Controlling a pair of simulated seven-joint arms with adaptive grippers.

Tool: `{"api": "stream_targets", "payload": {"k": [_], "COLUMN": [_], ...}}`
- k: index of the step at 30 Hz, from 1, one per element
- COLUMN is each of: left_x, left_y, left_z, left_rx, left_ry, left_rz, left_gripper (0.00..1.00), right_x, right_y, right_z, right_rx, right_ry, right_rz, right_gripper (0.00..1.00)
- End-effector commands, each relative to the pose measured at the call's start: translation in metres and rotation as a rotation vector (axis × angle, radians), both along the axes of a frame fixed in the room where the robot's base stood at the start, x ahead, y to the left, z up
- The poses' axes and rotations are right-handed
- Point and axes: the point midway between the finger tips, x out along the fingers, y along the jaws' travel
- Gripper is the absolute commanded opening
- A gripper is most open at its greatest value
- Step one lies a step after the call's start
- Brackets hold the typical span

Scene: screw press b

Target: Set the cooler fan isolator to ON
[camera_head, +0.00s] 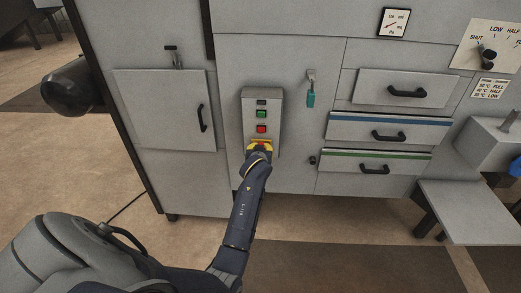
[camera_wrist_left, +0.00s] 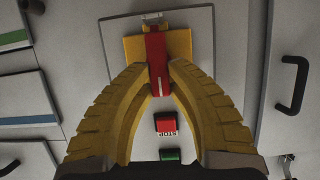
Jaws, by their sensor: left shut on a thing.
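The isolator has a red handle (camera_wrist_left: 156,48) on a yellow plate (camera_wrist_left: 180,43). It sits at the lower end of a grey control box (camera_head: 262,100), where its yellow plate (camera_head: 268,147) partly shows in the head view. My left gripper (camera_wrist_left: 159,80) is shut on the red handle, with its yellow fingers on either side of it. In the wrist view the handle lies along the picture's vertical. In the head view my left gripper (camera_head: 259,153) covers much of the isolator. A small label beside the plate is unreadable. My right gripper is not in view.
The control box also carries a green button (camera_head: 261,114) and a red stop button (camera_head: 261,128), close to my fingers. A cabinet door (camera_head: 160,110) is to the left. Drawers (camera_head: 385,132) and a key with a teal tag (camera_head: 310,98) are to the right.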

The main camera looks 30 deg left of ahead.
Motion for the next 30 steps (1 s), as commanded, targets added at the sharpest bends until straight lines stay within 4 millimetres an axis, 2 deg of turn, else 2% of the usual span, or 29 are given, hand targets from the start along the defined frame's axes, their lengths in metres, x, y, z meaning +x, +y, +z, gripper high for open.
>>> {"api": "stream_targets", "payload": {"k": [5, 6, 11, 20, 30], "left_x": [0.0, 0.0, 0.0, -0.002, -0.034], "left_y": [0.0, 0.0, 0.0, -0.001, -0.019], "left_z": [-0.001, -0.001, -0.001, 0.001, 0.015], "left_rx": [0.0, 0.0, -0.001, -0.001, -0.003], "left_ry": [0.002, 0.002, 0.001, -0.001, -0.001], "left_rz": [-0.001, -0.001, -0.001, -0.001, 0.0], "left_gripper": [0.0, 0.23, 0.42, 0.42, 0.42], "right_x": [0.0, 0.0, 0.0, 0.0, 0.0], "right_y": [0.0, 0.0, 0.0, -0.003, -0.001], "right_z": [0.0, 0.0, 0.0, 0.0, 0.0], "right_rx": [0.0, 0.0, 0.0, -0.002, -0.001], "right_ry": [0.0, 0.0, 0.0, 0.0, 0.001], "right_rz": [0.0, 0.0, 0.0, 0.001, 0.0], "right_gripper": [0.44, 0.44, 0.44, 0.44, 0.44]}}
